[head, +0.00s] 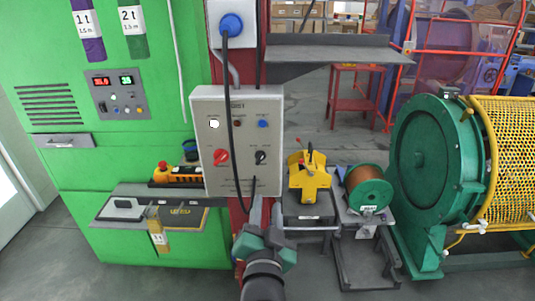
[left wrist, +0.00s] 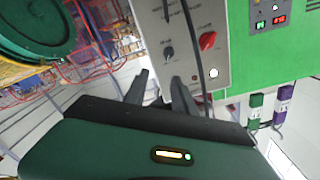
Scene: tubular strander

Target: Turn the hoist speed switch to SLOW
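The grey hoist control box (head: 205,178) hangs in front of the green cabinet. A black rotary switch (head: 260,157) with small labels above it sits at its lower right; it looks like the hoist speed switch, but the labels are too small to read. The black switch also shows in the left wrist view (left wrist: 168,52), beside a red rotary switch (left wrist: 207,40). My left gripper (head: 266,210) is just below the box's lower edge, under the black switch. In the left wrist view its fingers (left wrist: 160,92) are apart and empty, short of the switch. My right gripper is out of view.
A dark cable (head: 229,110) hangs down across the box, between the red and black switches. A grey shelf (head: 335,52) juts out at upper right. A yellow device (head: 309,178) and a copper-coloured spool (head: 368,186) stand to the right. An orange remote (head: 178,173) lies at left.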

